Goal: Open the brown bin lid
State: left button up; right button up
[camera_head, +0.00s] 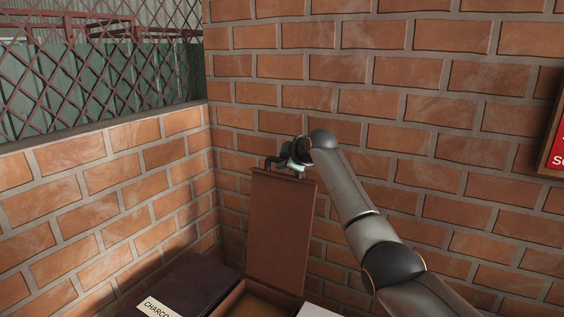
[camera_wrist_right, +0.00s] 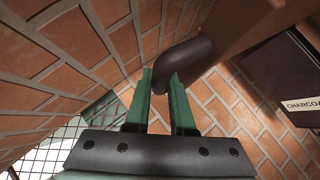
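The brown bin lid (camera_head: 280,228) stands nearly upright against the brick wall in the head view, hinged up from the brown bin (camera_head: 232,297). The bin's inside shows at the bottom edge. My right gripper (camera_head: 296,168) is at the lid's top edge, beside its dark handle (camera_head: 271,162). In the right wrist view, the green fingers of my right gripper (camera_wrist_right: 162,82) have the dark curved handle (camera_wrist_right: 190,58) between their tips, and they look shut on it. The lid's brown face (camera_wrist_right: 245,22) is beyond. My left gripper is not in view.
A dark bin lid labelled CHARCO... (camera_head: 190,285) is closed, just left of the brown bin. A pale surface (camera_head: 318,311) is at its right. Brick walls (camera_head: 110,215) close the corner behind and at left. A red sign (camera_head: 560,140) hangs at far right.

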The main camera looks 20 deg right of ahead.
jog(key=o, duration=0.5)
jog(key=shift+f, duration=0.1)
jog(key=shift+s, duration=0.15)
jog(key=shift+s+r+b, duration=0.3)
jog(key=shift+s+b, duration=0.15)
jog(key=shift+s, duration=0.1)
jog(key=shift+b+v, duration=1.4)
jog(key=shift+v, duration=4.2)
jog(key=shift+w+r, duration=0.1)
jog(key=shift+r, duration=0.1)
jog(key=shift+f, duration=0.1)
